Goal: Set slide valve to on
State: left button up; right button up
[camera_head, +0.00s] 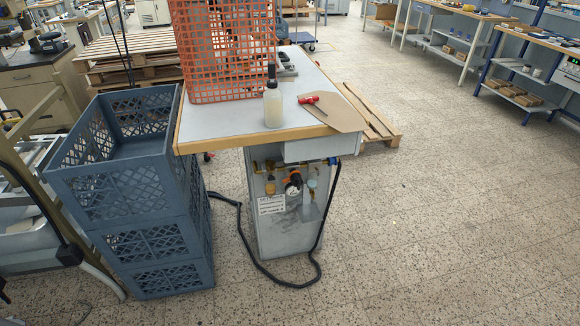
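Below the front edge of a small worktable (222,137), a grey cabinet (285,238) carries brass pipe fittings, a round black-and-orange regulator (293,181) and a small gauge. A yellow-brass fitting (270,186) hangs at the left of this group. A blue part (332,161) sits at the right end of the brass pipe, beside the black hose. It may be the slide valve, but it is too small to tell, and its position cannot be read. Neither of my grippers is in view.
Stacked blue-grey crates (150,190) stand left of the worktable. An orange basket (228,50), a bottle (273,104) and a red-handled screwdriver (309,100) are on top. A black hose (268,272) loops on the floor. The tiled floor at right is clear.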

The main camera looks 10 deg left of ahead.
aim_at(334, 161)
jog(key=u, duration=0.7)
jog(key=i+l+u, duration=0.25)
jog(key=l+u, duration=0.5)
jog(key=i+l+u, duration=0.2)
jog(key=l, duration=0.25)
jog(key=l+u, duration=0.15)
jog(key=l, duration=0.35)
jog(key=l+u, duration=0.15)
jog(key=l, duration=1.8)
